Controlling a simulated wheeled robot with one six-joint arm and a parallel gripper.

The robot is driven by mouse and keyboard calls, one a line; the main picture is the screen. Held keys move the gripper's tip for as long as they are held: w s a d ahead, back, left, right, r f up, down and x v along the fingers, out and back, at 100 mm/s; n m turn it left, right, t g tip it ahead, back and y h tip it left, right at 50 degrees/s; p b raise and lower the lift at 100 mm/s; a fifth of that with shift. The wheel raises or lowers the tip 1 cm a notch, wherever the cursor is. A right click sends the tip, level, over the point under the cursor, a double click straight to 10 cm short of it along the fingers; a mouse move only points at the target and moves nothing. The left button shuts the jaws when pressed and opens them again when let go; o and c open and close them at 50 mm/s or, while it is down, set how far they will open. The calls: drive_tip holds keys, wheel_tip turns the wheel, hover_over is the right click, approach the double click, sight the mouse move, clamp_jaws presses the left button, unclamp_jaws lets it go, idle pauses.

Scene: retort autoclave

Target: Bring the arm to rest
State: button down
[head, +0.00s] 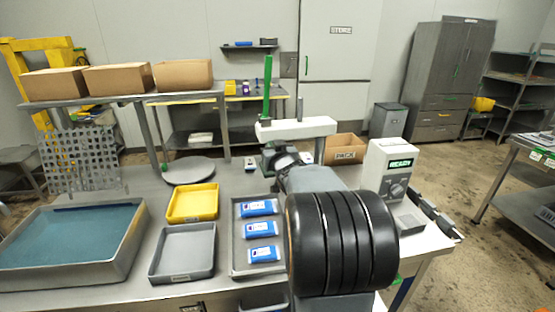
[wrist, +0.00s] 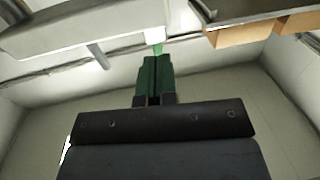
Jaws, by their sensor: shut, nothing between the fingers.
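My gripper (wrist: 153,80) shows in the wrist view with its two green fingers together and nothing between them. The fingers point toward the top of that picture. In the head view my arm reaches forward over the table from the lower right, a large black ribbed part nearest the camera. It largely hides the gripper there, so I cannot make out the fingertips. The arm's far end is close to a white beam (head: 295,128) with a green upright post (head: 267,85); whether they touch, I cannot tell.
Left of my arm are a grey tray with blue-and-white packs (head: 236,268), a yellow tray (head: 193,203), an empty grey tray (head: 183,253) and a blue-bottomed basin (head: 130,262). A white unit reading READY (head: 380,178) stands close on the right. Cardboard boxes (head: 183,74) sit on a raised shelf.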

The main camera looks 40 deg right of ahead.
drive_tip(key=s+a+f+m+g, duration=0.1)
drive_tip(key=s+a+f+g, duration=0.4)
drive_tip(key=s+f+g, duration=0.55)
drive_tip(key=s+a+n+g+y, duration=0.1)
drive_tip(key=s+a+y, duration=0.1)
drive_tip(key=s+a, duration=0.2)
drive_tip(key=s+a+f+n+y+p, duration=0.1)
drive_tip(key=s+a+n+y, duration=0.1)
drive_tip(key=a, duration=0.8)
drive_tip(key=s+a+n+g+y+p, duration=0.1)
drive_tip(key=s+a+n+y, duration=0.1)
drive_tip(key=s+a, duration=0.3)
drive_tip(key=a, duration=0.3)
drive_tip(key=shift+s+f+g+y, duration=0.25)
drive_tip(key=shift+s+g+y, duration=0.05)
drive_tip(key=shift+s+g, duration=0.05)
